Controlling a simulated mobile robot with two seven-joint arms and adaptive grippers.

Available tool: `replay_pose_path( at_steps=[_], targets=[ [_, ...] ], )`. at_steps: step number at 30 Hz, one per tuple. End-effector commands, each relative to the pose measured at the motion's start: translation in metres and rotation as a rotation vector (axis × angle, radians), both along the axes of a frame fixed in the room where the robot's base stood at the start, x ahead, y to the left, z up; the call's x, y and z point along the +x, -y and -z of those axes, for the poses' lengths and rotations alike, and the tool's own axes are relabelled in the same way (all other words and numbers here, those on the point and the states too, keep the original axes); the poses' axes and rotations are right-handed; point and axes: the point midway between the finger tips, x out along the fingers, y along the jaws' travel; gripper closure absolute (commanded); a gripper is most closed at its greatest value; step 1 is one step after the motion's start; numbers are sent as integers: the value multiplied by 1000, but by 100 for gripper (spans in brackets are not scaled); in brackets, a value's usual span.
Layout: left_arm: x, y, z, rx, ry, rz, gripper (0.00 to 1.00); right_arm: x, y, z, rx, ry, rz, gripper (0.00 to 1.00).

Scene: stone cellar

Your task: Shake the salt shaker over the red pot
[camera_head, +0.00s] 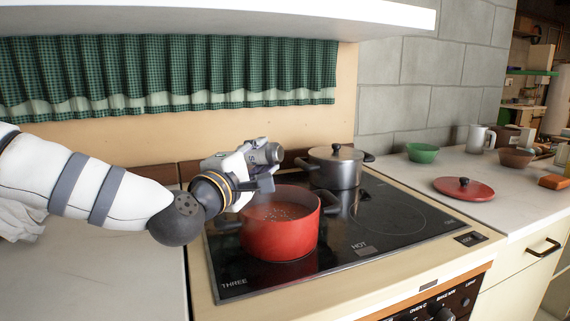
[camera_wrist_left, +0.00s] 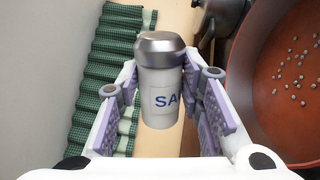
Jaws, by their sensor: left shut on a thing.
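The salt shaker (camera_head: 252,158) is white with a grey metal cap and lies tipped on its side in the head view, cap towards the right. My left gripper (camera_head: 250,172) is shut on it and holds it above the back left of the red pot (camera_head: 282,240). In the left wrist view the shaker (camera_wrist_left: 160,90) sits between the two finger pads, with the letters "SA" on its label. The red pot (camera_wrist_left: 262,105) is at the right there, with several small pale bits inside. My right gripper is not in view.
A grey lidded pot (camera_head: 336,170) stands behind the red pot on the black cooktop (camera_head: 385,220). A red lid (camera_head: 463,188), a green bowl (camera_head: 422,153) and a white jug (camera_head: 480,139) are on the right counter. A green curtain (camera_head: 170,75) hangs behind.

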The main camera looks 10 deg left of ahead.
Motion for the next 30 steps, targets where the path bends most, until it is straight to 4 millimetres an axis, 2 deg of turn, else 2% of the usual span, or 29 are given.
replay_pose_path(
  at_steps=[5, 8, 11, 15, 18, 23, 30],
  targets=[
    [2, -6, 1, -100, -18, -1, 100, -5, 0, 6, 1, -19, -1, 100],
    [3, -2, 2, -327, -68, -1, 100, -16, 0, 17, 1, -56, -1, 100],
    [2, 4, -2, -651, -134, -4, 100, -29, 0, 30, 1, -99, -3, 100],
    [-3, 17, -28, -1057, -204, -1, 100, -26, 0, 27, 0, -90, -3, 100],
    [-4, 24, -38, -1256, -241, -1, 100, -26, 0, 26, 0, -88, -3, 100],
    [-5, 28, -43, -1391, -267, -1, 100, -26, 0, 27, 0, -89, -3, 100],
    [-6, 28, -44, -1394, -268, -2, 100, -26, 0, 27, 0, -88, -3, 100]
  ],
)
